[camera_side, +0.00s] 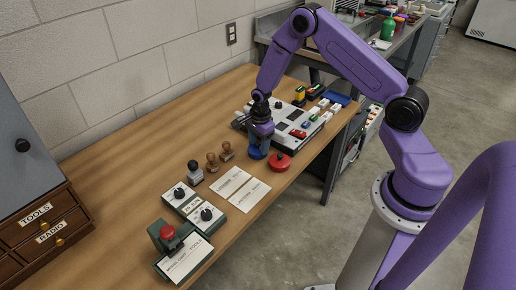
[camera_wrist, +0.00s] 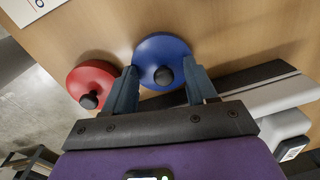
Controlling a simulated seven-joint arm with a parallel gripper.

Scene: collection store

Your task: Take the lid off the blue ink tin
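The blue ink tin (camera_wrist: 164,48) stands on the wooden table; its round blue lid with a black knob (camera_wrist: 163,76) faces up to the wrist camera. In the side view the blue tin (camera_side: 257,154) shows just under my gripper (camera_side: 260,140). In the wrist view my gripper (camera_wrist: 163,85) has its two fingers apart, one on each side of the black knob, with gaps between. I cannot tell the exact height of the fingertips over the lid. A red tin (camera_side: 280,162) with a black knob stands beside the blue one; it also shows in the wrist view (camera_wrist: 88,78).
A grey panel with several switches (camera_side: 290,125) lies close behind the gripper. Stamps (camera_side: 212,162), white cards (camera_side: 238,188) and knob boxes (camera_side: 195,208) lie nearer the camera. A drawer cabinet (camera_side: 40,220) stands at left. The table toward the wall is clear.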

